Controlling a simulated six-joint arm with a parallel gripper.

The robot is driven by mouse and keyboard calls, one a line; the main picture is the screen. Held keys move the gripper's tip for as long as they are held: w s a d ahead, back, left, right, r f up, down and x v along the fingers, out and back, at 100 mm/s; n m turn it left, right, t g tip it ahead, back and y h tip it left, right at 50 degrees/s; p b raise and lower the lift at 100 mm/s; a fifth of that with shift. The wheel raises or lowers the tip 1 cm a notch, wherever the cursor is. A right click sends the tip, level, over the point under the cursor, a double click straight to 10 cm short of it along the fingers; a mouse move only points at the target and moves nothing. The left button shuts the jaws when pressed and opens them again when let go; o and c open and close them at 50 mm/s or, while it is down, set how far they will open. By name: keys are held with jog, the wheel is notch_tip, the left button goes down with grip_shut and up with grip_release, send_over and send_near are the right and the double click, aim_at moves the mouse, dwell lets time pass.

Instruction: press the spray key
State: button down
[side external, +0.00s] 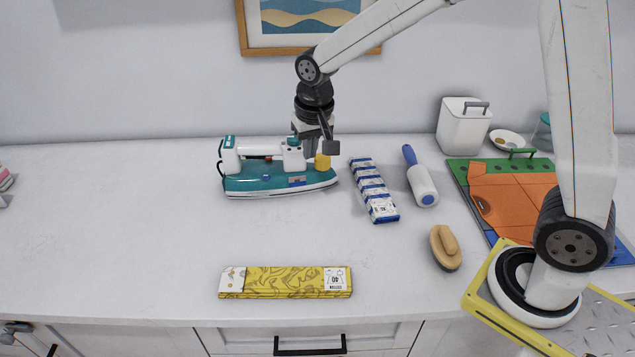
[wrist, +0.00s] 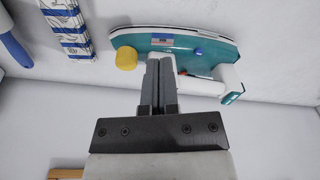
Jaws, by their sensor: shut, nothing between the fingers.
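A teal and white steam iron (side external: 280,182) lies on the counter below my gripper, with its pointed end to the right. It also shows across the top of the wrist view (wrist: 215,45). A yellow cap (side external: 322,162) sits near its pointed end, beside my fingers in the wrist view (wrist: 126,58). A small blue button (wrist: 198,52) shows on its body. I cannot tell which part is the spray key. My gripper (side external: 311,153) is shut and empty, pointing down at the front of the handle. Its fingertips (wrist: 160,61) hide part of the iron; contact cannot be told.
A blue-and-white striped pack (side external: 374,190) and a lint roller (side external: 420,178) lie right of the iron. A brush (side external: 445,248) and a yellow box (side external: 285,282) are nearer the front.

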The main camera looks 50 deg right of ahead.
aim_at(266, 177)
jog(key=w+a+r+m, duration=0.2)
jog(key=w, duration=0.3)
jog(key=w+a+r+m+g, duration=0.1)
jog(key=w+a+r+m, duration=0.1)
jog(key=w, duration=0.3)
jog(key=shift+w+a+r+m+h, duration=0.2)
jog(key=shift+w+r+m+h, duration=0.1)
jog(key=shift+h, duration=0.1)
jog(key=shift+f, duration=0.15)
jog(key=f, duration=0.4)
jog(key=d+f, duration=0.1)
jog(key=f, duration=0.4)
jog(key=w+f, duration=0.1)
jog(key=f, duration=0.3)
jog(key=shift+d+f, duration=0.25)
jog(key=shift+f, duration=0.1)
jog(key=shift+f, duration=0.1)
jog(key=shift+s+d+f, duration=0.1)
jog(key=shift+f, duration=0.9)
jog(key=shift+r, duration=0.1)
notch_tip(266, 177, up, 15)
jog(key=a, duration=0.1)
jog(key=shift+s+a, duration=0.15)
jog(key=shift+a, duration=0.15)
